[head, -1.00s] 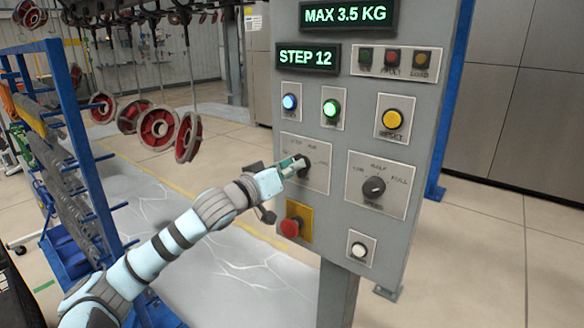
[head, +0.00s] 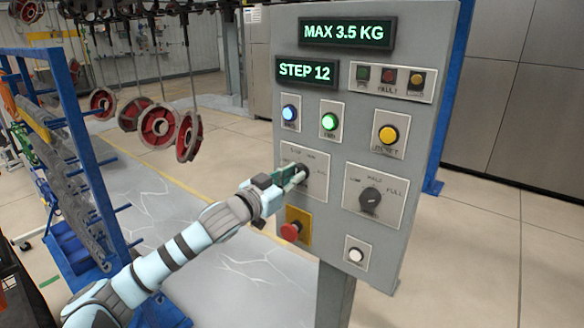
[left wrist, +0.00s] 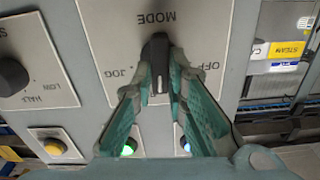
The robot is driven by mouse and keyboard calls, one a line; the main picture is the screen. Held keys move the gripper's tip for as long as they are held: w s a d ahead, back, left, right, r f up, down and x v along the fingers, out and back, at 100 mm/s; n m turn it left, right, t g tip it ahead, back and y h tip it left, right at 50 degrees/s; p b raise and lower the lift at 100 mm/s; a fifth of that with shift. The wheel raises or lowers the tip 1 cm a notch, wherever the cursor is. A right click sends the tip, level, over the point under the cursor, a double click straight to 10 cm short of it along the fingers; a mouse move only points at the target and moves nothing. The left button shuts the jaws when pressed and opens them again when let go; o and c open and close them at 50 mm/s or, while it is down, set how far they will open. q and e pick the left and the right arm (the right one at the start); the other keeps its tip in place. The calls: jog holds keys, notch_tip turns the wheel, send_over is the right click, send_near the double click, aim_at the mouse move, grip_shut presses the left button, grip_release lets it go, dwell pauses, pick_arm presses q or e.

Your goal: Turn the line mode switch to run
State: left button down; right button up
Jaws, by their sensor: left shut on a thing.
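The line mode switch is a black knob (left wrist: 156,50) on a light plate lettered MODE (left wrist: 210,25) in the left wrist view, where the panel appears upside down. OFF is to the knob's right and JOG to its left. A white mark on the knob points down in that view, between my fingers, where they hide any label. In the head view the switch plate (head: 318,192) is on the grey control panel. My left gripper (head: 298,175) is shut on the knob, one green finger on each side. My right gripper is not in view.
Close around the switch are a rotary load knob (head: 370,199), a red emergency button (head: 290,232), a white button (head: 355,254), and lit blue (head: 289,113) and green (head: 329,121) buttons. A blue rack (head: 85,150) and hanging red wheels (head: 158,125) are at left.

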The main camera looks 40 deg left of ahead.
pick_arm(q)
jog(key=shift+d+r+m+p, duration=0.1)
jog(key=shift+m+p, duration=1.3)
jog(key=shift+m, duration=0.6)
jog(key=c, duration=1.6)
grip_release()
notch_tip(320, 180, up, 10)
jog(key=shift+f, duration=0.1)
